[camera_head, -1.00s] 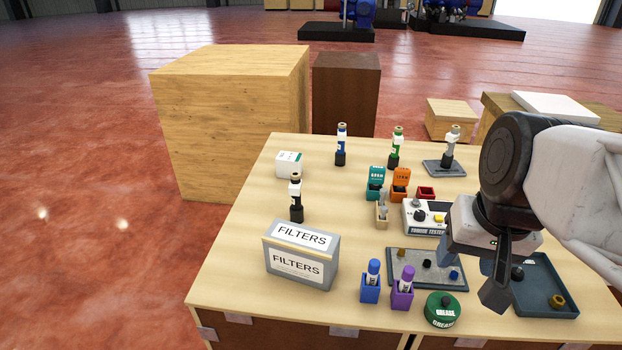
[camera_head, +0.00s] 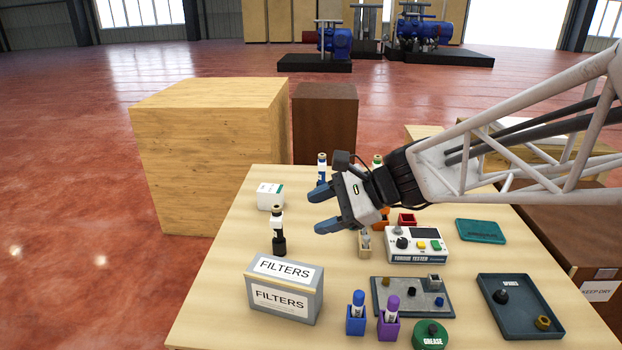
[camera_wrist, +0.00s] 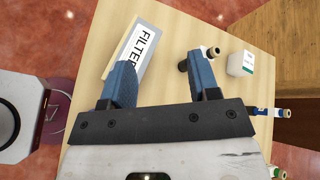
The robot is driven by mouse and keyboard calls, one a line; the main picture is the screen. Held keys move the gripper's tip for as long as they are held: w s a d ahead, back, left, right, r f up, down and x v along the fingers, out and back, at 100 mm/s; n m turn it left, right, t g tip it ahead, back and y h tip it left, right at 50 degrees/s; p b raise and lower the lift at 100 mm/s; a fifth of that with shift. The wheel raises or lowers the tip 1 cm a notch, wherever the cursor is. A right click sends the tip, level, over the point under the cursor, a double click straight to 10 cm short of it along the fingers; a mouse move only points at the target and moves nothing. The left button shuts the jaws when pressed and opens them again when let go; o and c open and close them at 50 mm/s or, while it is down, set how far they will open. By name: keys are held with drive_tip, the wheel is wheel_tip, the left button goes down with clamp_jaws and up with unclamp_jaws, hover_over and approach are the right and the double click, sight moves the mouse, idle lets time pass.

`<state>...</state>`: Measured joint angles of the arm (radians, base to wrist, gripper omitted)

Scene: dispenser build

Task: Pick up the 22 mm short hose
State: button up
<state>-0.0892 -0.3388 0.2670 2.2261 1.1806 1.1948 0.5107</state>
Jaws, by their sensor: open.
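I cannot read a 22 mm mark on anything, so I cannot tell which item is the 22 mm short hose. Upright tube-like pieces with dark bases stand on the table: a black-and-white one (camera_head: 277,230), a blue one (camera_head: 322,165) and a green one (camera_head: 377,161), the last partly behind my arm. My gripper (camera_head: 322,211) is open and empty above the table, its blue fingers pointing left, to the right of the black-and-white piece in the picture. In the wrist view my gripper (camera_wrist: 158,70) shows nothing held; the black-and-white piece (camera_wrist: 212,53) lies beyond the right finger.
A filters box (camera_head: 285,290), blue holder (camera_head: 356,325), purple holder (camera_head: 388,328) and green grease tin (camera_head: 430,336) line the front. A tester (camera_head: 416,245), grey parts tray (camera_head: 400,309), dark tray (camera_head: 520,318) and teal plate (camera_head: 480,231) stand right. A white box (camera_head: 270,196) stands back left.

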drive_tip(key=w+a+m+t+y, duration=0.5)
drive_tip(key=w+m, duration=0.4)
drive_tip(key=w, duration=0.5)
approach(278, 232)
drive_tip(key=shift+g, duration=0.4)
drive_tip(key=w+a, duration=0.1)
drive_tip(key=a+f, duration=0.1)
drive_tip(key=w+a, duration=0.1)
drive_tip(key=a, duration=0.1)
drive_tip(key=shift+w+f, duration=0.3)
drive_tip(key=shift+f, duration=0.05)
drive_tip(key=shift+x, duration=1.25)
drive_tip(key=shift+r+x, duration=0.15)
drive_tip(key=shift+x, duration=1.15)
drive_tip(key=shift+r+x, duration=0.1)
drive_tip(key=shift+x, duration=1.2)
clamp_jaws()
